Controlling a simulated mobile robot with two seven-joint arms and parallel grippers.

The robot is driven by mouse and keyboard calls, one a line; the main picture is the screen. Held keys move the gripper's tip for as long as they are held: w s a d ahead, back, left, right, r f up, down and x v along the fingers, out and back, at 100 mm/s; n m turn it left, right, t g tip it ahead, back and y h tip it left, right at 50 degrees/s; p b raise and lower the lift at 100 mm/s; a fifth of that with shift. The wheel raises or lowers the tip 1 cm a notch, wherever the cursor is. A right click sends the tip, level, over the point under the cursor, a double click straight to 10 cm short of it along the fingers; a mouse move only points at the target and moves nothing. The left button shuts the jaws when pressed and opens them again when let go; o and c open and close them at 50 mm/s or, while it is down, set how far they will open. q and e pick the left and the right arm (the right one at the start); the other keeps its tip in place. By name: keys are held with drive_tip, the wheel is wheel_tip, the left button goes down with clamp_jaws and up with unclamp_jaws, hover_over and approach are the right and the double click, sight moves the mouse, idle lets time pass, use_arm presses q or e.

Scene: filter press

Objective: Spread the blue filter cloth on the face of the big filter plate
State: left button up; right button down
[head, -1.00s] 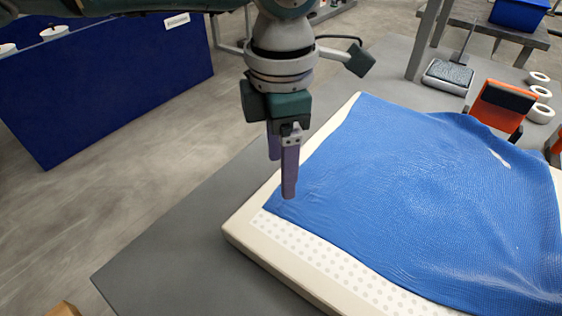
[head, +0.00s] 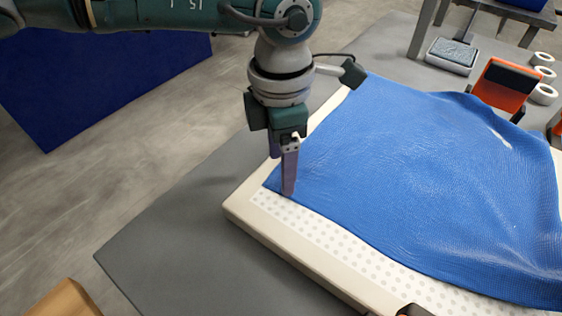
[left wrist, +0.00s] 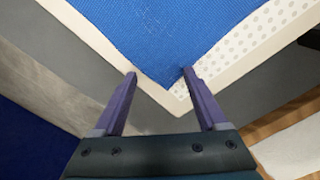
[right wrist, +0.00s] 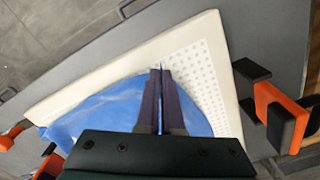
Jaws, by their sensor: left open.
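The blue filter cloth (head: 430,180) lies rumpled over most of the big filter plate (head: 330,272), whose cream border and dotted face show along the near edge. My left gripper (head: 288,190) is open at the cloth's near-left corner. In the left wrist view, the left fingers (left wrist: 160,72) stand apart on either side of that cloth corner (left wrist: 150,45), which lies just inside the plate's cream corner. In the right wrist view, my right gripper (right wrist: 160,70) has its fingers close together at a peak of the cloth (right wrist: 105,105) and appears shut on it. The right gripper's grip is partly hidden.
Orange-and-black blocks (head: 503,88) stand beyond the plate, with white rolls (head: 543,75) and a grey pad (head: 452,56) behind. The grey table (head: 190,240) is clear left of the plate. A brown box (head: 62,300) is at the bottom left.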

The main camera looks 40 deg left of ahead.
use_arm(q)
drive_tip(key=shift+f, duration=0.45)
drive_tip(key=shift+c, duration=0.7)
drive_tip(key=shift+a, duration=0.15)
clamp_jaws()
idle(0.4)
drive_tip(key=shift+r, duration=2.55)
